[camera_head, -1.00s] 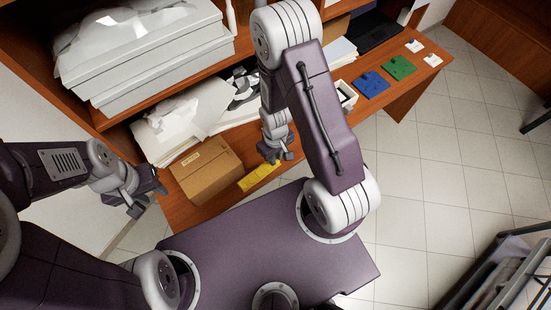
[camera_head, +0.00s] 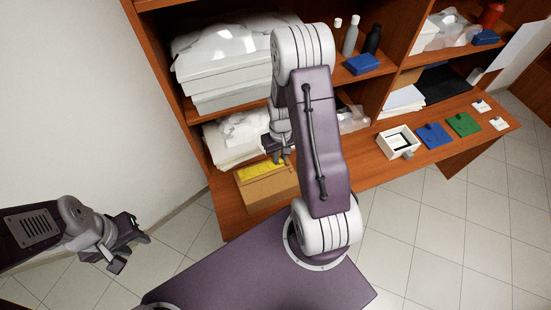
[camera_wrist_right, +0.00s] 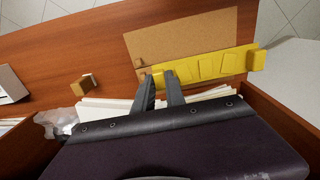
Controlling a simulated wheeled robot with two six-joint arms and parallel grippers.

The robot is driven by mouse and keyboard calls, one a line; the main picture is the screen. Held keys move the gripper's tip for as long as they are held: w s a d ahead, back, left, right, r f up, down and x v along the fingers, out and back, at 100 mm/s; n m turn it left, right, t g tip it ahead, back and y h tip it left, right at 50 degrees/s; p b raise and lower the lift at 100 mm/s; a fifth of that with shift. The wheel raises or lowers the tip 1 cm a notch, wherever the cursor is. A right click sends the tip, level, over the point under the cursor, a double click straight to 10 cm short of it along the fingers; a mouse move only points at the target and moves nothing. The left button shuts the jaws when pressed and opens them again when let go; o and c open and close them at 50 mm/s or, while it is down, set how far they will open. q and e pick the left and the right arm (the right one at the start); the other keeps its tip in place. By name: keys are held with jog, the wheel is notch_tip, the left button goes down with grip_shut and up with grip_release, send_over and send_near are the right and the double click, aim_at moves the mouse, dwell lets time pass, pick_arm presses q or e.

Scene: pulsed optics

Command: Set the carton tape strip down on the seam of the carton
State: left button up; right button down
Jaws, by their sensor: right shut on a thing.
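The carton (camera_head: 266,191) is a brown cardboard box near the front edge of the wooden desk; its top also shows in the right wrist view (camera_wrist_right: 180,38). The yellow carton tape strip (camera_head: 256,171) is over the carton's top, towards its back side. In the right wrist view the strip (camera_wrist_right: 208,66) runs lengthwise along one side of the top. My right gripper (camera_head: 281,158) is shut on one end of the strip. I cannot tell whether the strip touches the carton, and the seam is not clear. My left gripper (camera_head: 127,245) is open and empty, away from the desk.
Papers and plastic bags (camera_head: 235,138) lie behind the carton, under a shelf (camera_head: 205,114) with stacked boxes. A white open box (camera_head: 398,142), a blue plate (camera_head: 434,136) and a green plate (camera_head: 464,124) lie further right. A small brown block (camera_wrist_right: 84,84) is on the desk.

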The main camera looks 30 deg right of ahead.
jog(key=shift+a+f+b, duration=0.1)
jog(key=shift+f+b, duration=0.2)
jog(key=shift+f, duration=0.1)
notch_tip(320, 180, down, 4)
jog(key=b, duration=0.3)
jog(key=shift+r, duration=0.25)
jog(key=shift+r, duration=0.1)
jog(key=shift+f+b, duration=0.95)
jog(key=shift+f, duration=0.3)
jog(key=shift+f, duration=0.35)
jog(key=c, duration=1.3)
grip_release()
